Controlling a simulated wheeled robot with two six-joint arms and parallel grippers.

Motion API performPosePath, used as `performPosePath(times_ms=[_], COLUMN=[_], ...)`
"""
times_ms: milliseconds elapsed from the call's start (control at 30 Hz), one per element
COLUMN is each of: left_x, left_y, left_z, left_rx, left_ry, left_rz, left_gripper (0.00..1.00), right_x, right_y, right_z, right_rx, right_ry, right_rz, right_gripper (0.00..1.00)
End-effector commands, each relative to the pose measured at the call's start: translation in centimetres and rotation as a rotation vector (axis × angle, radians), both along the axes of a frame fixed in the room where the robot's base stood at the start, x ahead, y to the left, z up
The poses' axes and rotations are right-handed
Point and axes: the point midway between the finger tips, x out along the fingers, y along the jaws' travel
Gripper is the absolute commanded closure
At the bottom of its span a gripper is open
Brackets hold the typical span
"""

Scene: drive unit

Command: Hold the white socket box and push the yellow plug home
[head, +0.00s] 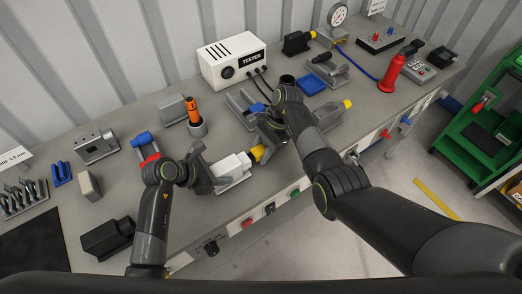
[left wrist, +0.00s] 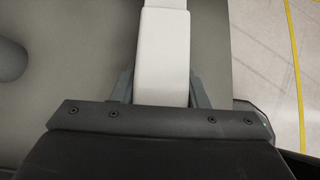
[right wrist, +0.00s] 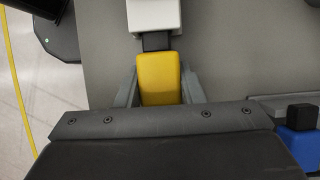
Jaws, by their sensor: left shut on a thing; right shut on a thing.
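The white socket box (head: 234,166) lies near the front edge of the bench in the head view. My left gripper (head: 208,172) is shut on it from the left; the left wrist view shows the white box (left wrist: 165,50) between the fingers (left wrist: 161,88). The yellow plug (head: 257,153) is at the right of the box. My right gripper (head: 266,142) is shut on it; the right wrist view shows the yellow plug (right wrist: 159,78) between the fingers (right wrist: 159,88). A short black nose (right wrist: 156,41) shows between the yellow body and the white box (right wrist: 153,14). Whether its tip is inside the box is hidden.
A white tester (head: 231,58) stands behind. An orange-handled tool (head: 193,112) stands upright left of centre. A grey fixture (head: 237,103) sits behind the right gripper. Colored buttons (head: 270,208) line the bench front. A green cart (head: 480,130) stands at the right.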

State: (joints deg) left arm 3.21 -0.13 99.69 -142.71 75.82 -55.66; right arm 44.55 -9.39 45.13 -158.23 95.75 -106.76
Motion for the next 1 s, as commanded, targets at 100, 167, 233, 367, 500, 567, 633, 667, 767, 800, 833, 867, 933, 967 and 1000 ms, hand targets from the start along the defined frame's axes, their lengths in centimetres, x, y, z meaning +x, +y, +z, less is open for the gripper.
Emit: performPosePath(times_ms=[100,167,233,367,500,567,633,667,767,800,833,867,933,967,1000], left_x=[0.0,0.0,0.0,0.0,0.0,0.0,0.0,0.0,0.0,0.0,0.0,0.0,0.0,0.0,0.0], left_y=[0.0,0.0,0.0,0.0,0.0,0.0,0.0,0.0,0.0,0.0,0.0,0.0,0.0,0.0,0.0], left_z=[0.0,0.0,0.0,0.0,0.0,0.0,0.0,0.0,0.0,0.0,0.0,0.0,0.0,0.0,0.0], left_rx=[0.000,0.000,0.000,0.000,0.000,0.000,0.000,0.000,0.000,0.001,0.001,0.001,0.001,0.001,0.000], left_ry=[0.000,0.000,0.000,0.000,0.000,0.000,0.000,0.000,0.000,0.001,0.001,0.001,0.001,0.001,0.000], left_rz=[0.000,0.000,0.000,0.000,0.000,0.000,0.000,0.000,0.000,0.000,0.000,0.000,0.000,0.000,0.000], left_gripper=[0.90,0.90,0.90,0.90,0.90,0.90,0.90,0.90,0.90,0.90,0.90,0.90,0.90,0.90,0.90], right_x=[-0.1,-0.2,-0.3,-0.5,-0.7,-0.8,-0.8,-0.7,-0.7,-0.7,-0.7,-0.7,-0.7,-0.7,-0.7], right_y=[0.2,0.4,0.5,0.8,1.1,1.2,1.2,1.1,1.1,1.1,1.1,1.1,1.1,1.1,1.1], right_z=[0.0,0.0,0.0,0.0,0.0,0.0,0.0,0.0,0.0,0.0,0.0,0.0,0.0,0.0,0.0], right_rx=[0.001,0.001,0.002,0.002,0.003,0.003,0.001,0.001,0.000,0.000,0.000,0.000,0.000,0.000,0.000], right_ry=[0.000,0.000,0.001,0.001,0.001,0.001,0.001,0.001,0.000,0.000,0.000,0.000,0.000,0.000,0.000], right_rz=[0.001,0.001,0.001,0.001,0.001,0.001,0.000,0.000,0.000,0.000,0.000,0.000,0.000,0.000,0.000], right_gripper=[0.93,0.93,0.93,0.93,0.93,0.93,0.93,0.93,0.59,0.54,0.50,0.46,0.40,0.40,0.40])
